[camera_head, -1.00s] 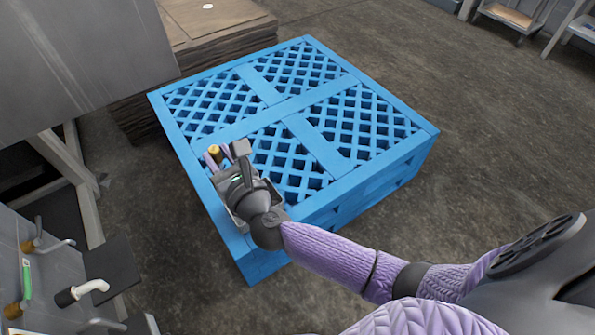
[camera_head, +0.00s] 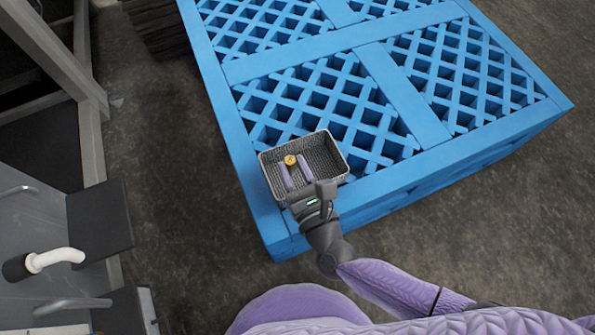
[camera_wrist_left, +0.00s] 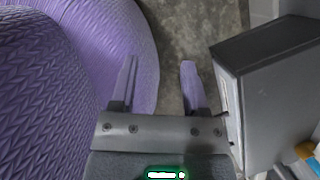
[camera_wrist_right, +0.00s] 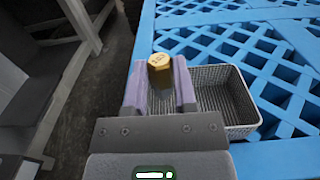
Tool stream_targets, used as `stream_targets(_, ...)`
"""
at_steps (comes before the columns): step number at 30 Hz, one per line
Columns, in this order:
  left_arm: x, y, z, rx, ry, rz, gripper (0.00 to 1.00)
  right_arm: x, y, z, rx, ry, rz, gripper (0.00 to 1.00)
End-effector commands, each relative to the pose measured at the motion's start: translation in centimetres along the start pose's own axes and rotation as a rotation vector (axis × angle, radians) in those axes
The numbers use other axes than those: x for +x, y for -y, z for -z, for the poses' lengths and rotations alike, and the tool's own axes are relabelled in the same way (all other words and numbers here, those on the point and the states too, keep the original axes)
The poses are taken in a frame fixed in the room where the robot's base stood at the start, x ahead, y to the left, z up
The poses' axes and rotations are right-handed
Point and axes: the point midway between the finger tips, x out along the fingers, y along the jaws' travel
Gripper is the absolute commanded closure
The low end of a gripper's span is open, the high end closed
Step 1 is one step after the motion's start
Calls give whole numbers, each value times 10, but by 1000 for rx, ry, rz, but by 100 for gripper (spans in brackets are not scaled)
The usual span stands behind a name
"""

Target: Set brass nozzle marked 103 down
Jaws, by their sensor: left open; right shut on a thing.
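The brass nozzle (camera_head: 290,160) is a small yellow-gold piece with a hexagonal top; marks show on that top in the right wrist view (camera_wrist_right: 159,62) but are too small to read surely. My right gripper (camera_head: 290,172) is shut on it, its two purple fingers on either side. In the head view the nozzle appears over the left part of a grey wire-mesh basket (camera_head: 325,150); in the right wrist view the basket (camera_wrist_right: 240,97) lies to the right and beneath. Whether the nozzle touches the basket floor I cannot tell. My left gripper (camera_wrist_left: 158,85) is open and empty.
The basket rests on the near left corner of a blue lattice pallet (camera_head: 400,95). A grey cabinet with a white curved pipe (camera_head: 55,258) stands at the left. Bare floor (camera_head: 180,180) lies between. A grey box (camera_wrist_left: 270,70) is close beside my left gripper.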

Motion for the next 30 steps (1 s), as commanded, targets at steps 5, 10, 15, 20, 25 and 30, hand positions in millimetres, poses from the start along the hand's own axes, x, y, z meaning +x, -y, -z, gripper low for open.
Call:
stream_targets(5, -13, 10, 44, -8, -31, 17, 41, 0, 0, 23, 1, -3, 0, 100)
stream_targets(10, -27, 15, 66, -11, -50, 25, 41, 0, 0, 33, 1, -2, 2, 100)
stream_targets(15, -55, 24, 99, -13, -79, 43, 41, 0, 0, 55, 1, -4, 1, 100)
stream_targets(20, -75, 28, 112, -14, -95, 51, 41, 0, 0, 62, 0, -1, 1, 100)
stream_targets(25, -78, 28, 113, -14, -97, 52, 41, 0, 0, 60, 0, 1, 1, 100)
stream_targets(30, -78, 28, 113, -14, -97, 52, 41, 0, 0, 62, -2, 1, 2, 100)
